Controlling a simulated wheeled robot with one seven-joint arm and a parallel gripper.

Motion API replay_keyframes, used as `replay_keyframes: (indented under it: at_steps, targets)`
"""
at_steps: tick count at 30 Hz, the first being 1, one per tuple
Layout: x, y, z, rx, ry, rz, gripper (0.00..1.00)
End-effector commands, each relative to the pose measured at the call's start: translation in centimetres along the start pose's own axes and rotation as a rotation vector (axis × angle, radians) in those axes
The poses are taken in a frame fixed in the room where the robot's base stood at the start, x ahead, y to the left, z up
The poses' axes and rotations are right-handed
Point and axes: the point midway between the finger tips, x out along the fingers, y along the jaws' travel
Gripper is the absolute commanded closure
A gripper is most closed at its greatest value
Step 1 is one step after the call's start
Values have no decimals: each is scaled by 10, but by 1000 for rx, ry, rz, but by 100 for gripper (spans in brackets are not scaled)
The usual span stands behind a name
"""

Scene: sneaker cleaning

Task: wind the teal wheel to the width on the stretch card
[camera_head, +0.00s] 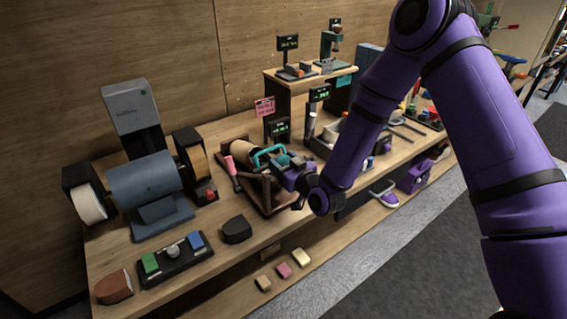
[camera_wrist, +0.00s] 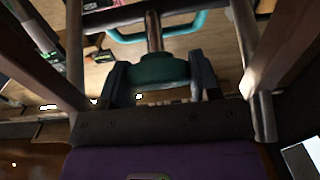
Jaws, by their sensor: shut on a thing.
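My gripper (camera_wrist: 160,82) is shut on the dark teal hub of the teal wheel (camera_wrist: 158,67), with one finger on each side. A brighter teal curved bar shows beyond the hub, and a metal shaft runs up from it. In the head view my gripper (camera_head: 287,166) reaches the teal wheel (camera_head: 262,152) at the wooden stretcher stand (camera_head: 263,195). Part of the wheel is hidden behind my gripper. A pink card (camera_head: 264,107), likely the stretch card, stands behind the stand; its writing is too small to read. A small green-lit display (camera_head: 280,127) sits below it, its figures unclear.
A blue-grey grinding machine (camera_head: 146,179) and a button panel (camera_head: 175,258) fill the bench's left. A raised shelf (camera_head: 296,80) stands behind. Metal rods (camera_wrist: 243,45) flank my gripper closely.

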Motion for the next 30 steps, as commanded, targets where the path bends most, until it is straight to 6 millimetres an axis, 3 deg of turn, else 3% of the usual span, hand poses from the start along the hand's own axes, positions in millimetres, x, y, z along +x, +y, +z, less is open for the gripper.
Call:
replay_keyframes:
  at_steps: [13,25,26,28,30]
  targets:
    - [0,1,0,311,7,194,67]
    - [0,1,0,355,8,221,67]
    - [0,1,0,355,8,221,38]
    - [0,1,0,354,8,221,22]
    - [0,1,0,354,8,221,20]
